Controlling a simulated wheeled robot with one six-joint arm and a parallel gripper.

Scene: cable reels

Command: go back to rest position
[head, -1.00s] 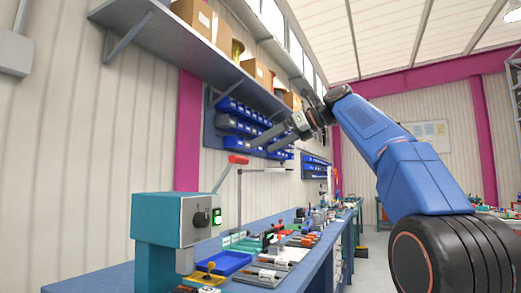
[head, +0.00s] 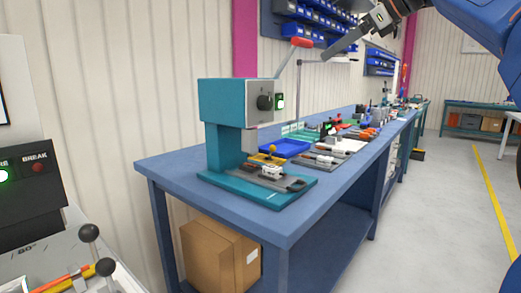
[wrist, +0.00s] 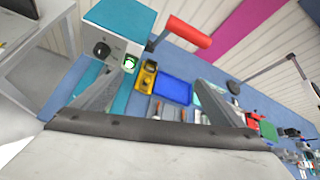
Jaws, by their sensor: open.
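My gripper (head: 328,53) hangs at the top of the head view, partly cut off by the frame, above the blue workbench (head: 335,205). Only one dark finger shows clearly there. In the wrist view both fingers of my gripper (wrist: 153,74) stand wide apart with nothing between them. Beyond them lie the teal press (wrist: 122,18), its red lever handle (wrist: 189,32) and the blue tray (wrist: 173,88). No held object shows. My blue arm enters at the upper right of the head view.
The teal press (head: 222,100) stands on the bench's near end, its red lever (head: 301,42) raised near my gripper. Tools and a blue tray (head: 287,147) lie behind. A cardboard box (head: 213,255) is underneath. A black panel (head: 30,195) is at left. The right floor is clear.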

